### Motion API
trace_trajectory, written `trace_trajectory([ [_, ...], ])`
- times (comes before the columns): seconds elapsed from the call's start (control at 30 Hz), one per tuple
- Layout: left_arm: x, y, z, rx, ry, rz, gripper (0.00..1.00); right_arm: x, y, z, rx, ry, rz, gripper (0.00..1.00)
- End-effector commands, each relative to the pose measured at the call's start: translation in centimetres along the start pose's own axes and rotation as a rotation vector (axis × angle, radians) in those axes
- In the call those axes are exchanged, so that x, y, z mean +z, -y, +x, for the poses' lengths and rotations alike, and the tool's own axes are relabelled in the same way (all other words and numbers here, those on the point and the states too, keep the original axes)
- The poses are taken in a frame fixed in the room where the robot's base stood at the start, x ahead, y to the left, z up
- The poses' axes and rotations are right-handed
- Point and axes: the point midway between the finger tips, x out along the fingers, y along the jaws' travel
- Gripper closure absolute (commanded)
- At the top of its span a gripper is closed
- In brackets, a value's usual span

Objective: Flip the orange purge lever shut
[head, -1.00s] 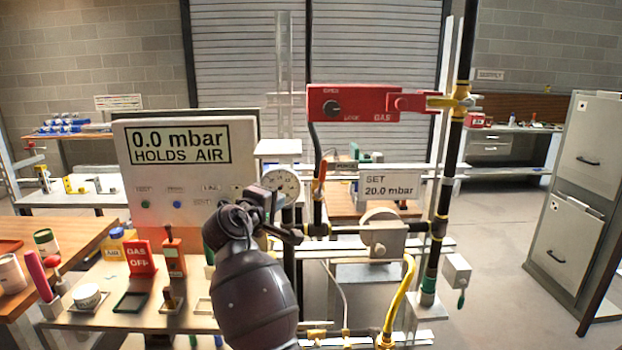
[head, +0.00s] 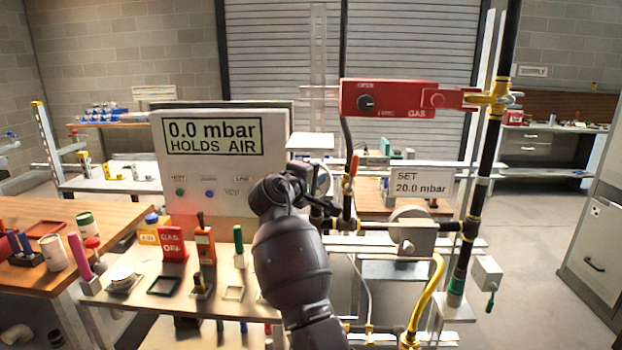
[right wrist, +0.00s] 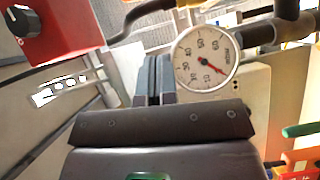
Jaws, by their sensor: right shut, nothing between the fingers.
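The orange purge lever (head: 353,166) stands upright on the dark pipe, just right of the pressure gauge (head: 323,182). My right gripper (head: 304,178) is left of the lever, apart from it in the picture, and covers much of the gauge. Its fingers also show in the right wrist view (right wrist: 153,80), closed together with nothing between them, beside the white gauge dial (right wrist: 205,56). I cannot make out the lever for certain in that view. My left gripper is not in view.
A red gas valve box (head: 388,99) sits above the lever. A "SET 20.0 mbar" sign (head: 421,181) is to the right. A yellow hose (head: 430,297) curves below, and a bench (head: 135,303) with small items is at lower left.

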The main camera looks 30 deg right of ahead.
Motion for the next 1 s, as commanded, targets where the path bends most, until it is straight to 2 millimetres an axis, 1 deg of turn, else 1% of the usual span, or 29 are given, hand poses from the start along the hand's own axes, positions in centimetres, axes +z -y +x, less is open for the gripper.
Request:
trace_trajectory([
  [0.03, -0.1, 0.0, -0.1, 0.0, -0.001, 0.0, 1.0, 0.0, -0.1, 1.0, 0.001, 0.002, -0.002, 1.0],
  [0.27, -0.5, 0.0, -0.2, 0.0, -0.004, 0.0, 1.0, 0.0, -0.1, 5.0, 0.0, 0.001, -0.002, 1.0],
  [0.4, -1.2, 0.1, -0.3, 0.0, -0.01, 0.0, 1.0, 1.5, -0.1, 6.3, 0.0, 0.001, 0.0, 1.0],
  [0.63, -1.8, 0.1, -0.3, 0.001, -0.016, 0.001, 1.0, 2.7, 0.0, 7.4, -0.001, -0.001, 0.001, 1.0],
  [1.0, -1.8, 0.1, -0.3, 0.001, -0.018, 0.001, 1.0, 2.8, 0.1, 7.6, -0.001, -0.001, 0.0, 1.0],
])
